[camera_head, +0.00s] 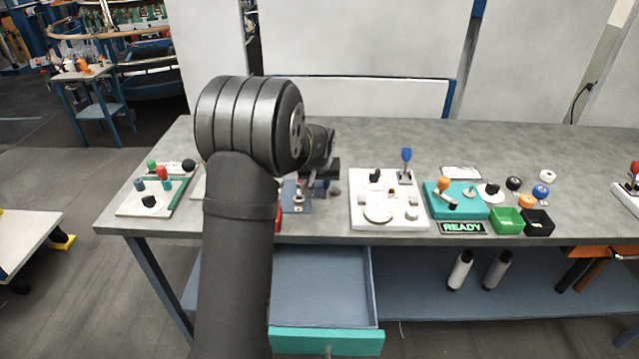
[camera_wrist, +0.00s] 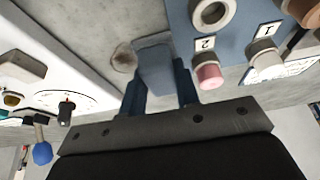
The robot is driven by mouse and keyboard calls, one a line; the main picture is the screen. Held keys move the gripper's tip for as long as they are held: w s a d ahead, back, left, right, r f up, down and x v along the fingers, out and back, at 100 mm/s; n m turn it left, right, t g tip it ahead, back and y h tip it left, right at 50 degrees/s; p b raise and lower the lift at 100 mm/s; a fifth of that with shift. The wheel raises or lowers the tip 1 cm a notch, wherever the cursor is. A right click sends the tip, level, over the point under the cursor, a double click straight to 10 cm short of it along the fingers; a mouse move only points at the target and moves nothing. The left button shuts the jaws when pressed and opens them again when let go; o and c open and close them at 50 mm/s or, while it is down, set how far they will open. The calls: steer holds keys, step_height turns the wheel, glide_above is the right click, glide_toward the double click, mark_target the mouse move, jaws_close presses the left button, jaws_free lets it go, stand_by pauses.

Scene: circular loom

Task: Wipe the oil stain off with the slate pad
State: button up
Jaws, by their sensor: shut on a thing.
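The slate pad (camera_wrist: 153,68) is a blue-grey block held between the two dark blue fingers of my gripper (camera_wrist: 159,88) in the wrist view. The oil stain (camera_wrist: 123,57) is a brownish round smudge on the grey table, right beside the pad's left edge; part of it may be hidden behind the pad. In the head view the stain (camera_head: 335,190) is a small dark spot just right of my gripper (camera_head: 316,186). My arm hides most of the gripper and pad there. Whether the pad touches the table is hard to tell.
A blue panel with numbered pegs (camera_wrist: 236,30) stands close to the right of the pad in the wrist view. A white board with a dial (camera_head: 390,211) is to the left there. A drawer (camera_head: 326,342) is open below the table edge.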

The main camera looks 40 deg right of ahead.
steer(key=shift+s+d, duration=2.55)
steer(key=shift+s, duration=0.1)
steer(key=shift+w+a, duration=1.25)
steer(key=shift+w+a+f, duration=0.15)
steer(key=shift+w+a, duration=1.35)
step_height(320, 180, up, 2)
steer(key=shift+w+r, duration=0.1)
jaws_close()
steer(key=shift+r, duration=1.95)
steer(key=shift+r, duration=0.1)
steer(key=shift+r, duration=1.4)
